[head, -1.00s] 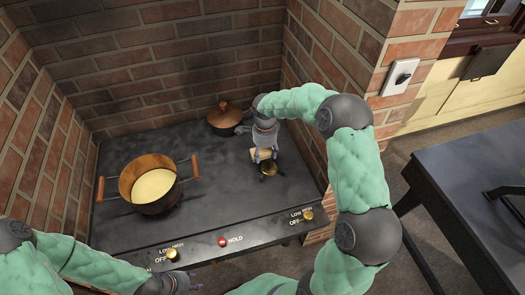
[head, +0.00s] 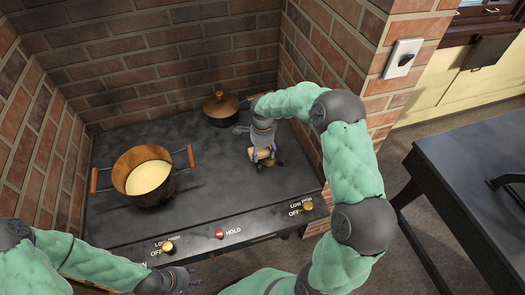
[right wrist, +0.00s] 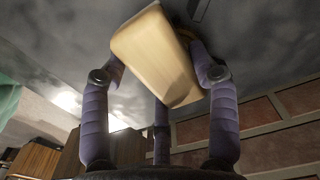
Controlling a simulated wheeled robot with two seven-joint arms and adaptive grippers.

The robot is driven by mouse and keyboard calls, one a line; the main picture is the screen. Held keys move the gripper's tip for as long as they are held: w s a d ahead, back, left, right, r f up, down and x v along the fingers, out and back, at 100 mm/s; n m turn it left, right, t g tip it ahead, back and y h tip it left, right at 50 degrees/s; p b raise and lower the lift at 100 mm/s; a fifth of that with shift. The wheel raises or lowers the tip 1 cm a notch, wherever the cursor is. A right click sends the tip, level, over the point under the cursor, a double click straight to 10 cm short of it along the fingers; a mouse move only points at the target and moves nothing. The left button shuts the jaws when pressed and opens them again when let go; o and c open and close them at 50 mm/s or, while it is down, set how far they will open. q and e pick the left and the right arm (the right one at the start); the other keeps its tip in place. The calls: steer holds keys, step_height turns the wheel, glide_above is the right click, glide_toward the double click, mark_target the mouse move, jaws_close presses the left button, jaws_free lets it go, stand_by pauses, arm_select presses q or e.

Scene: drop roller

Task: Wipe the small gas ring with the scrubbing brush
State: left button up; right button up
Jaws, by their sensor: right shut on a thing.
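My right gripper (head: 263,147) is shut on the scrubbing brush (head: 264,154), over the right side of the dark stove top. The brush shows as a pale wooden block between the fingers in the right wrist view (right wrist: 152,55). The small gas ring (head: 278,162) is a brass-coloured piece directly below the brush and mostly hidden by it and the fingers. I cannot tell whether the brush touches it. My left gripper (head: 177,280) is low in the head view, in front of the stove's front edge; its fingers are too unclear to judge.
A wooden-sided pot (head: 145,172) with pale contents and two handles stands on the stove's left. A small lidded brown pot (head: 221,108) stands at the back, left of my right gripper. Brick walls enclose the back and sides. Knobs (head: 168,246) line the front panel.

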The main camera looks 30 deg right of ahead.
mark_target(270, 149)
steer(key=shift+f+b, duration=0.65)
steer(key=shift+f, duration=0.35)
stand_by(0.6)
steer(key=shift+s+d+r, duration=0.1)
steer(key=shift+s+d, duration=0.05)
steer(key=shift+d, duration=0.55)
steer(key=shift+s+d+r, duration=0.1)
steer(key=shift+s+d, duration=0.05)
steer(key=shift+d, duration=0.5)
steer(key=shift+s+d+f, duration=0.1)
steer(key=shift+s+d, duration=0.1)
steer(key=shift+d, duration=0.6)
steer(key=shift+s+d+f, duration=0.1)
steer(key=shift+s+d, duration=0.1)
steer(key=shift+d, duration=0.55)
steer(key=shift+r, duration=0.1)
steer(key=shift+w+a+f, duration=0.1)
steer(key=shift+w+a, duration=0.1)
steer(key=shift+a, duration=0.65)
steer(key=shift+w+a+f, duration=0.1)
steer(key=shift+w+a, duration=0.05)
steer(key=shift+a, duration=0.65)
steer(key=shift+w+a, duration=0.2)
steer(key=shift+a, duration=1.2)
steer(key=shift+w, duration=0.1)
